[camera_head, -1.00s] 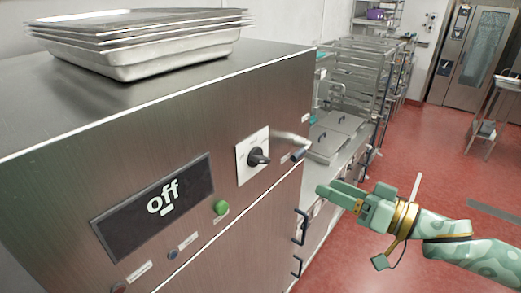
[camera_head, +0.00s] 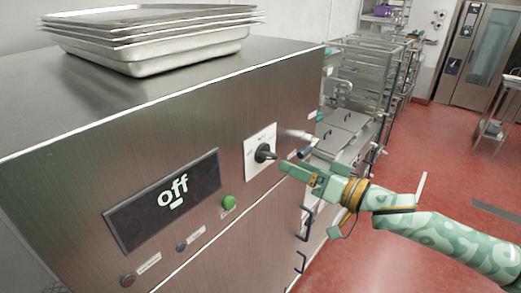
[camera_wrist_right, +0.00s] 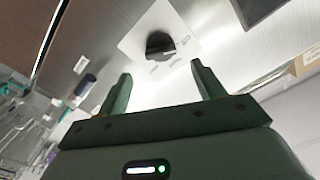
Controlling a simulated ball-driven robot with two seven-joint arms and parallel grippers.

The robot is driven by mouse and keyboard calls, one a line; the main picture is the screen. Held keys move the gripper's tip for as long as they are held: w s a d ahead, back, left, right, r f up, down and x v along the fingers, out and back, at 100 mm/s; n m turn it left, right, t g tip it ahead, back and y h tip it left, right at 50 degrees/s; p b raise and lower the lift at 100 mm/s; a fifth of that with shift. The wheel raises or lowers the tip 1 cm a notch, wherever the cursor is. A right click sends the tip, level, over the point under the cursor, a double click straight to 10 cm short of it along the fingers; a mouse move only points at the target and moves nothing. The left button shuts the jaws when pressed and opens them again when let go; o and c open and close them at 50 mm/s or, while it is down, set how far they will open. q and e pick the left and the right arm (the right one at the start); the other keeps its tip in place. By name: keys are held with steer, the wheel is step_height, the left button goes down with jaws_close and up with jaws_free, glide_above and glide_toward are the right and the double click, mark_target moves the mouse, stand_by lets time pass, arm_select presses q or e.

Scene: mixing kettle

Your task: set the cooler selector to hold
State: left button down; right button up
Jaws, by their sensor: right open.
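The cooler selector (camera_head: 264,153) is a black rotary knob on a white plate (camera_head: 249,163) on the front of the steel cabinet. It also shows in the right wrist view (camera_wrist_right: 160,45), ahead of the jaws and apart from them. My right gripper (camera_head: 284,167) is open and empty, close to the knob's right side in the head view; its two green fingers also show in the right wrist view (camera_wrist_right: 160,78). The black display (camera_head: 165,200) reads "off". The marks on the plate are too small to read. My left gripper is not in view.
A green button (camera_head: 229,202), a blue button (camera_head: 181,247) and a red button (camera_head: 128,280) sit below the display. Trays (camera_head: 150,50) are stacked on top.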

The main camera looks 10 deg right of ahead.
mark_target(274, 157)
steer(key=x, duration=0.5)
steer(key=shift+w+a, duration=0.15)
steer(key=shift+a, duration=0.05)
steer(key=shift+w+a+r+p, duration=0.15)
steer(key=shift+w+a+p, duration=0.15)
steer(key=shift+p, duration=0.1)
steer(key=shift+w+a, duration=0.1)
steer(key=shift+w, duration=0.1)
steer(key=c, duration=1)
steer(key=m+p, duration=0.1)
steer(key=p, duration=0.1)
steer(key=m+p, duration=0.2)
steer(key=p, duration=0.1)
steer(key=shift+r, duration=0.25)
steer(key=shift+f+m+p, duration=0.2)
steer(key=shift+m+p, duration=0.25)
steer(key=shift+m, duration=0.75)
steer(key=m, duration=0.3)
steer(key=shift+f+b, duration=0.3)
steer(key=m, duration=0.2)
steer(key=shift+m, duration=0.4)
steer(key=o, duration=1.1)
steer(key=shift+m, duration=0.3)
steer(key=shift+c, duration=0.2)
